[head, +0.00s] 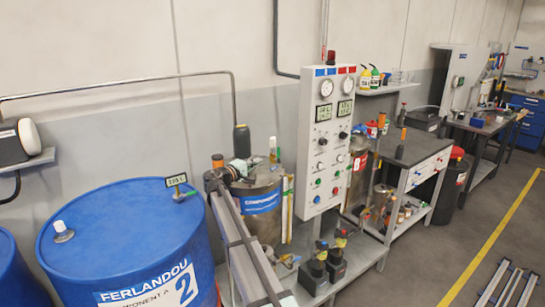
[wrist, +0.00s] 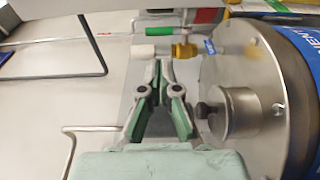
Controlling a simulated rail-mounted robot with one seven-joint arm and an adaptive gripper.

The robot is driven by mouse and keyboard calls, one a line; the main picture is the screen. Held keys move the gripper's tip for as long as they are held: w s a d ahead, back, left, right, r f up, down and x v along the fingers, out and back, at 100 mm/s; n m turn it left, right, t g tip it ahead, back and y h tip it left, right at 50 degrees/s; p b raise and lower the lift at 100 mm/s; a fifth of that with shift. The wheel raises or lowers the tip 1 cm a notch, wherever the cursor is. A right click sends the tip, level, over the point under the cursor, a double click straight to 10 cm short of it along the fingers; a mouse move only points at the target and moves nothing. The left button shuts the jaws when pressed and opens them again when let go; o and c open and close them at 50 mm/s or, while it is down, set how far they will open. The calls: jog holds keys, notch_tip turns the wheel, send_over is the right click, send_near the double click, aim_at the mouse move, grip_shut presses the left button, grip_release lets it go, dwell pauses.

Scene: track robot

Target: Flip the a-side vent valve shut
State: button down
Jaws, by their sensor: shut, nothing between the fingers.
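The a-side vent valve has a brass-yellow body (wrist: 184,50), a white cylindrical end (wrist: 145,50) and a blue tag (wrist: 210,46). Its green lever (wrist: 160,30) lies lengthwise beside the body and white end, roughly parallel to them. My gripper (wrist: 163,64) is shut and empty, its fingertips just short of the valve in the wrist view; I cannot tell whether they touch it. In the head view the valve (head: 273,150) stands on top of the steel tank (head: 264,222), with my gripper (head: 244,169) just left of it.
A round metal fitting (wrist: 235,112) stands on the tank lid, close right of my fingers in the wrist view. The grey control panel (head: 321,150) stands right of the tank. A blue drum (head: 130,235) is at the left. A wall pipe (head: 130,79) runs above.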

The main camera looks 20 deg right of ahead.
aim_at(278, 154)
jog(key=p+x, duration=0.4)
jog(key=x, duration=0.6)
jog(key=shift+a+r, duration=0.1)
jog(key=shift+a, duration=0.05)
dwell(0.6)
